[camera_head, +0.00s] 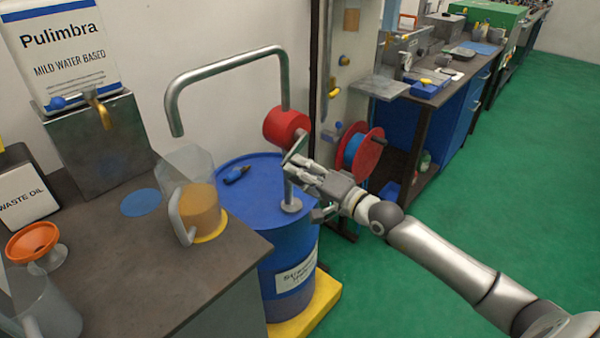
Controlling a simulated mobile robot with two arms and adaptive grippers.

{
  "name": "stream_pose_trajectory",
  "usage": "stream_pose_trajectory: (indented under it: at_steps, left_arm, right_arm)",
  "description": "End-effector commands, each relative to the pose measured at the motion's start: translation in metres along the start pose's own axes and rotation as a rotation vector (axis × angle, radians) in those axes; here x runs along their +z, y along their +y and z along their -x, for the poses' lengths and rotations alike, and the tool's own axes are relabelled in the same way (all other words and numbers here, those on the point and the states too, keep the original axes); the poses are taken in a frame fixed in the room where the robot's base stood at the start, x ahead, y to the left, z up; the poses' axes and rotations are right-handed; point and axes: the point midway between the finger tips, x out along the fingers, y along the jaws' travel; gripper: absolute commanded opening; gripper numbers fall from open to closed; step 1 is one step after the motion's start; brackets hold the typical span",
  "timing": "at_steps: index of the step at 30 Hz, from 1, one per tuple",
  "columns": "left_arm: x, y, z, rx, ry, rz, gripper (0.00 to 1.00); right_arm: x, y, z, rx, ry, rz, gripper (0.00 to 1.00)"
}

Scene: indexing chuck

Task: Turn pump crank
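The drum pump has a red body (285,127) and a grey bent spout pipe (225,66), and stands on a blue drum (289,250). Its grey crank (296,145) is on the near right side of the red body, its lower end partly hidden by my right gripper. My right gripper (307,191) is just below and right of the red body, its fingers close to the crank. The fingers look spread, with a gap between the upper and lower ones. I cannot tell whether they touch the crank. My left gripper is not in view.
A clear jug with amber liquid (200,208) stands on a yellow disc on the dark bench (120,270) at left. An orange funnel (33,242) is at far left. A small dark tool (237,174) lies on the drum lid. The green floor (490,190) at right is clear.

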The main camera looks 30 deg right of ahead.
Motion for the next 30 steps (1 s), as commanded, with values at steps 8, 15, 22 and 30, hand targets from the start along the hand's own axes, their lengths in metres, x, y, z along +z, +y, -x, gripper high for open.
stream_pose_trajectory:
  at_steps: [8,15,22,30]
  left_arm:
    - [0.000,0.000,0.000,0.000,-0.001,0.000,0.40]
    - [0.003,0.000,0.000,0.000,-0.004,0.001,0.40]
    - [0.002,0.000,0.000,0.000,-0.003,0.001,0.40]
    - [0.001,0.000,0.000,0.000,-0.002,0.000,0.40]
  right_arm:
    - [0.000,-0.001,0.000,-0.001,0.000,0.000,0.44]
    - [0.000,0.000,0.007,0.000,-0.001,0.000,0.44]
    - [0.001,0.002,0.036,0.003,-0.002,0.000,0.44]
    - [0.001,0.001,0.071,0.003,-0.002,0.001,0.44]
